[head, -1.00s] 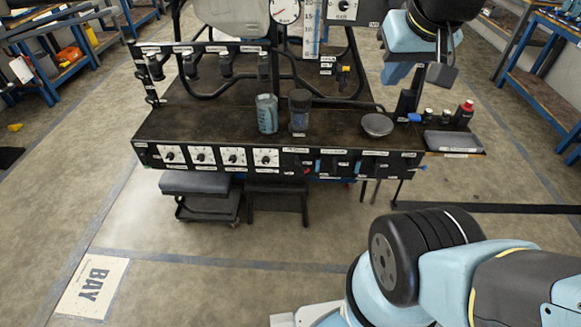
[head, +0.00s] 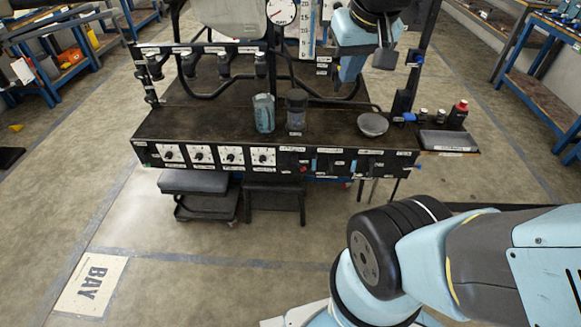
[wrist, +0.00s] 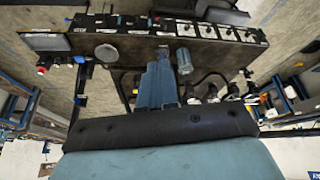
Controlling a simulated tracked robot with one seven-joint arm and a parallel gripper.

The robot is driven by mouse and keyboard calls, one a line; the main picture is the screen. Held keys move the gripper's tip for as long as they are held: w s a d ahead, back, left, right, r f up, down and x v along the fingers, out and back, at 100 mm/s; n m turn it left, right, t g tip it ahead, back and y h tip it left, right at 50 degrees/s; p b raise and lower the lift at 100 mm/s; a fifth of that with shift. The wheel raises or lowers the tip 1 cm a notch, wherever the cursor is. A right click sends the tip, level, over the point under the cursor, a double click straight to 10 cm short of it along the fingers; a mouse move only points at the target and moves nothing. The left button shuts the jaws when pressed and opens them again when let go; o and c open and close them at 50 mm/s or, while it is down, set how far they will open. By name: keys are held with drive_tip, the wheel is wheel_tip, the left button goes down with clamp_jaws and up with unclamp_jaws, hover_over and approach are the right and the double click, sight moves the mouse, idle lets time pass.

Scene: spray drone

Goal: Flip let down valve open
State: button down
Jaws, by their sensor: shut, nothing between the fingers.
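My gripper (wrist: 162,56) is shut and empty, its blue fingers pointing over the bench in the wrist view. In the head view my gripper (head: 350,72) is over the right part of the bench, in front of the rear frame and the small labels there. I cannot tell which fitting is the let down valve, as the labels are too small to read. Several black valve-like fittings (head: 222,66) hang on the rear rail at the left. The fitting with a yellow part right of centre is now hidden behind my arm.
The black bench (head: 200,125) carries a clear cup (head: 264,112), a dark-lidded jar (head: 297,108) and a round grey disc (head: 373,124). Its front has several dials (head: 232,156). A red-capped bottle (head: 458,112) stands at the right.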

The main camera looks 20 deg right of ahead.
drive_tip(key=w+a+f+g+h, duration=0.3)
drive_tip(key=w+f+h, duration=0.1)
drive_tip(key=w+f, duration=0.8)
drive_tip(key=w+a+f+g+h, duration=0.35)
drive_tip(key=w+f, duration=0.75)
drive_tip(key=f, duration=0.4)
drive_tip(key=w+a+f+n+t+h, duration=0.1)
drive_tip(key=f+n+t, duration=0.4)
drive_tip(key=f, duration=1.4)
drive_tip(key=w+a+f+n+t+h, duration=0.2)
drive_tip(key=a+f+n+t+h, duration=0.2)
drive_tip(key=f+t, duration=0.6)
wheel_tip(320, 180, down, 9)
drive_tip(key=shift+f+n, duration=0.1)
drive_tip(key=shift+n, duration=1)
drive_tip(key=shift+d+h, duration=0.1)
drive_tip(key=shift+h, duration=0.15)
drive_tip(key=s+d+r+x, duration=0.1)
drive_tip(key=s+d+x, duration=0.1)
drive_tip(key=x, duration=1)
drive_tip(key=shift+w+d, duration=0.25)
drive_tip(key=shift+w, duration=0.05)
